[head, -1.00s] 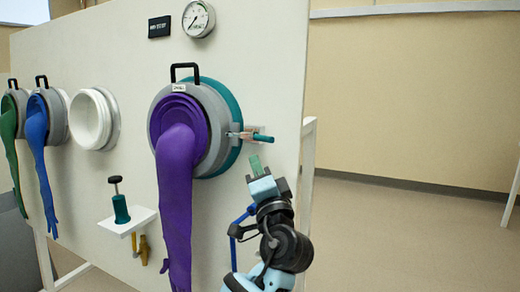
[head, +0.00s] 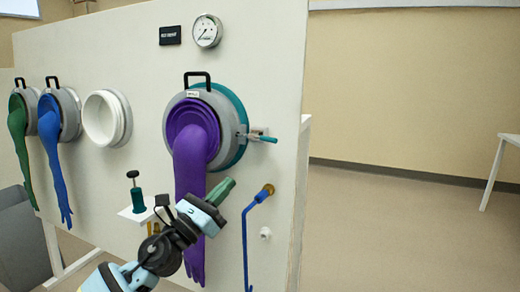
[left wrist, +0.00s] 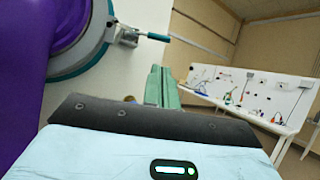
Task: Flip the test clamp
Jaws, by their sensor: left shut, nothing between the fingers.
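The test clamp (head: 262,137) sits at the right side of the port with the purple glove. Its teal handle sticks out to the right. In the left wrist view the clamp (left wrist: 128,36) is at the top, with the teal handle (left wrist: 158,38) pointing right. My left gripper (head: 222,190) is below and left of the clamp, in front of the purple glove's right edge. Its green fingers (left wrist: 160,88) are shut and empty, apart from the handle. My right gripper is not in view.
The purple glove (head: 190,150) hangs from the grey and teal port ring (head: 238,105). A blue bent rod (head: 245,235) hangs below the clamp. A small shelf (head: 135,214) holds a teal plunger (head: 137,195). Open floor lies right of the panel.

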